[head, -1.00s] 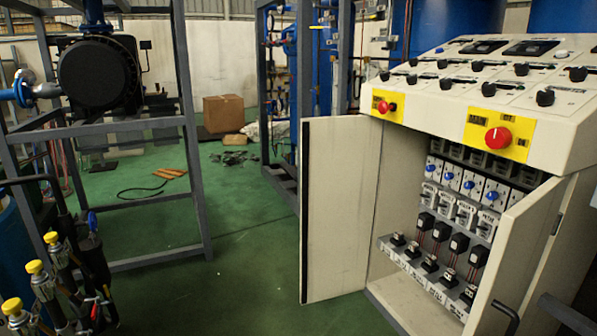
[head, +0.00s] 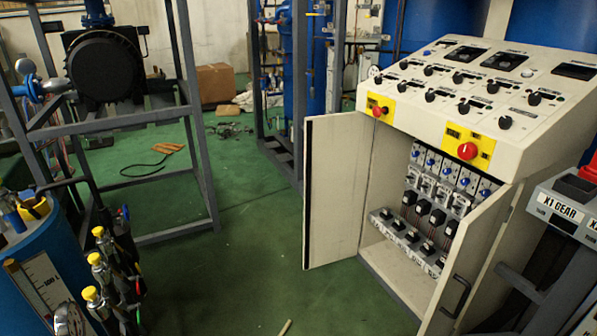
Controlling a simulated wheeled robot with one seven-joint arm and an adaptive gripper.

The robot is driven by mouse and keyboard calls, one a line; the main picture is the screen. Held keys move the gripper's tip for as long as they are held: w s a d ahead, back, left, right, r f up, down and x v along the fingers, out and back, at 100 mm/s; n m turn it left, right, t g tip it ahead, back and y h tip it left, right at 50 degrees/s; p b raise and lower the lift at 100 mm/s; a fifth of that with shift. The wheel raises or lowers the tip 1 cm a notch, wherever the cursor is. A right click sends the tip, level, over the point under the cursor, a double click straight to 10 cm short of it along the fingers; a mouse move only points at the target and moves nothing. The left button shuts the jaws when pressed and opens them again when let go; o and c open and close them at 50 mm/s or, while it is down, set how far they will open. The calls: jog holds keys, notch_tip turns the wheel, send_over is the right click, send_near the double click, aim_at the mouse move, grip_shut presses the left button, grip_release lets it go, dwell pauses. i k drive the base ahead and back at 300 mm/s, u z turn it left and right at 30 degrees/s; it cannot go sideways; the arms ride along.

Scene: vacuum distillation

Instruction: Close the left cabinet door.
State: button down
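The control cabinet (head: 382,276) stands right of centre in the head view, under a sloped panel of knobs. Its left door (head: 335,190) is a cream panel with a dark strip along its outer edge, and it stands wide open to the left. Its right door (head: 468,265) is also open, swung toward me, with a dark handle on it. Between the doors, rows of breakers and switches show inside. My gripper is not in view.
A blue drum (head: 40,250) and several yellow-capped valves stand at the lower left. A grey steel frame (head: 197,130) stands left of the cabinet. Green floor (head: 245,255) is clear before the left door. A unit marked X1 GEAR (head: 560,207) stands at the right edge.

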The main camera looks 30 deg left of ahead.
aim_at(338, 147)
jog(key=u, duration=1.4)
jog(key=i, duration=1.4)
jog(key=u, duration=0.2)
